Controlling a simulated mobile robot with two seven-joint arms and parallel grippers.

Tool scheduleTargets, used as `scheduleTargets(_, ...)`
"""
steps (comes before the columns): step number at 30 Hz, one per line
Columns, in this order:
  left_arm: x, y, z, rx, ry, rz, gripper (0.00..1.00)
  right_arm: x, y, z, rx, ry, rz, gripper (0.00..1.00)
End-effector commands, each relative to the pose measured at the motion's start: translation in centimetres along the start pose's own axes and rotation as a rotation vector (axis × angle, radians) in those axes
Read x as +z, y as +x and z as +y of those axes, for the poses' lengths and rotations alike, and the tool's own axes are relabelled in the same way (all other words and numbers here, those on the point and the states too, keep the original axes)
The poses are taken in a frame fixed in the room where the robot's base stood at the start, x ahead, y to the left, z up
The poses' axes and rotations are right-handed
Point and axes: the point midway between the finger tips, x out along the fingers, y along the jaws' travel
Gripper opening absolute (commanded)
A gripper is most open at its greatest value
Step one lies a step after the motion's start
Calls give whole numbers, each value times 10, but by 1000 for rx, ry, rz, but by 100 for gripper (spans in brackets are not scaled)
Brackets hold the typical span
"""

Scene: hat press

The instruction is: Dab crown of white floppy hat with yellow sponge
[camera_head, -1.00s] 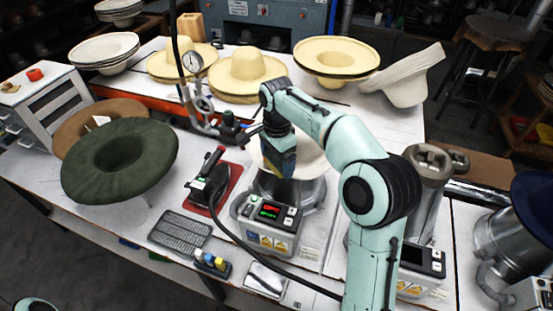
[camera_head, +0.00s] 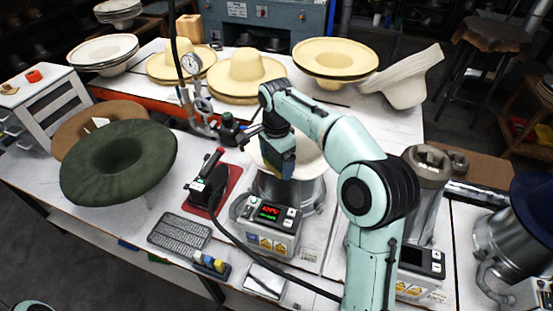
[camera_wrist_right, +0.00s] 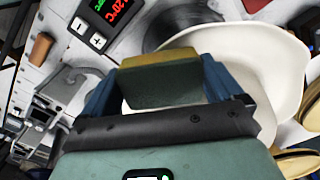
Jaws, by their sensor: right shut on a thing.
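The white floppy hat (camera_head: 307,158) sits on the round metal form of the press (camera_head: 318,190) in the middle of the table. My right arm and gripper hide much of it. My right gripper (camera_head: 283,166) points down over the hat's crown. In the right wrist view the gripper (camera_wrist_right: 158,85) is shut on the sponge (camera_wrist_right: 155,62), which has a yellow layer and a dark green layer between blue fingers. The hat's pale brim (camera_wrist_right: 285,62) spreads behind and beside it. I cannot tell whether the sponge touches the crown. My left gripper is out of view.
A lit control box (camera_head: 268,221) stands in front of the form. A black iron (camera_head: 207,185) on a red pad lies to its left, with a grey ridged mat (camera_head: 180,234). A green hat (camera_head: 118,163) and straw hats (camera_head: 245,72) stand around. A hose crosses the table front.

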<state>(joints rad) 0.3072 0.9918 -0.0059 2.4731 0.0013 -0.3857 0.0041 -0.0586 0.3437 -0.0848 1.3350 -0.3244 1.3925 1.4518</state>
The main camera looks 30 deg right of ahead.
Motion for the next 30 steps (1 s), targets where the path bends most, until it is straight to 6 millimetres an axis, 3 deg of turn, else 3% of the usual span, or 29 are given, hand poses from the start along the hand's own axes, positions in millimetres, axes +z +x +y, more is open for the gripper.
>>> scheduleTargets(17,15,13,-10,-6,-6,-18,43,21,1,13,0,-2,0,69)
scheduleTargets(30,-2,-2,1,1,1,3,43,20,-32,12,-3,-1,0,69)
